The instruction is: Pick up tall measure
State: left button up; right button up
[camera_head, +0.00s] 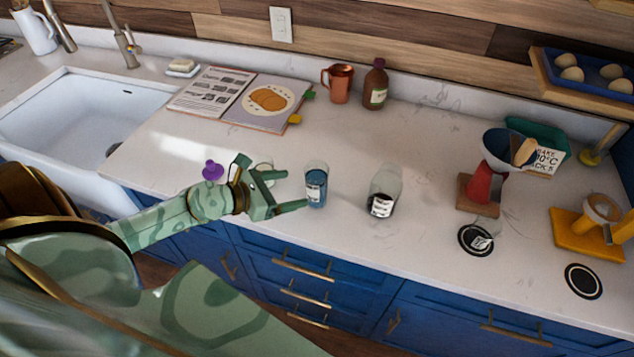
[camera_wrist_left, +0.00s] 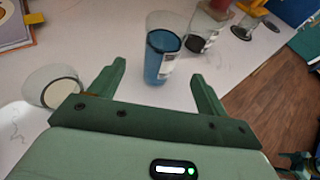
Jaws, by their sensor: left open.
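A tall clear measure holding blue liquid (camera_head: 316,186) stands upright on the white counter, with a white label on its side. It also shows in the left wrist view (camera_wrist_left: 161,48), beyond the fingers and roughly centred between them. My left gripper (camera_head: 295,190) is open and empty, just left of the measure, with its fingers pointing at it. No contact is visible. A second clear vessel with dark contents (camera_head: 384,190) stands to the right of the blue one.
A small clear cup (camera_wrist_left: 55,84) stands left of my left gripper. A purple item (camera_head: 212,170) is behind my arm. An open book (camera_head: 240,100), copper mug (camera_head: 338,84) and brown bottle (camera_head: 375,86) are at the back. A red stand (camera_head: 480,186) is at right.

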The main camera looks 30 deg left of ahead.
aim_at(306, 186)
pick_arm(q)
jog(key=x, duration=0.3)
jog(key=shift+w+d+f, duration=0.15)
jog(key=shift+w, duration=0.15)
jog(key=x, duration=0.5)
jog(key=shift+w+d, duration=0.15)
jog(key=shift+d, duration=0.05)
jog(key=shift+c, duration=0.7)
jog(key=c, duration=1.1)
pick_arm(e)
jog(key=shift+f, duration=0.1)
pick_arm(q)
jog(key=shift+r+p, duration=0.5)
jog(key=shift+r, duration=0.6)
jog(key=shift+s+d+r+p, duration=0.5)
jog(key=shift+s+r+p, duration=0.85)
jog(key=shift+s+r, duration=0.7)
jog(key=shift+s+d+r+p, duration=0.55)
jog(key=shift+s+r+p, duration=0.9)
jog(key=shift+s, duration=1.05)
jog(key=shift+s+d+r+p, duration=0.5)
jog(key=shift+s+r+p, duration=0.7)
jog(key=shift+s+r, duration=0.9)
pick_arm(e)
notch_tip(306, 186, up, 10)
jog(key=shift+w+f, duration=0.25)
jog(key=shift+w, duration=0.05)
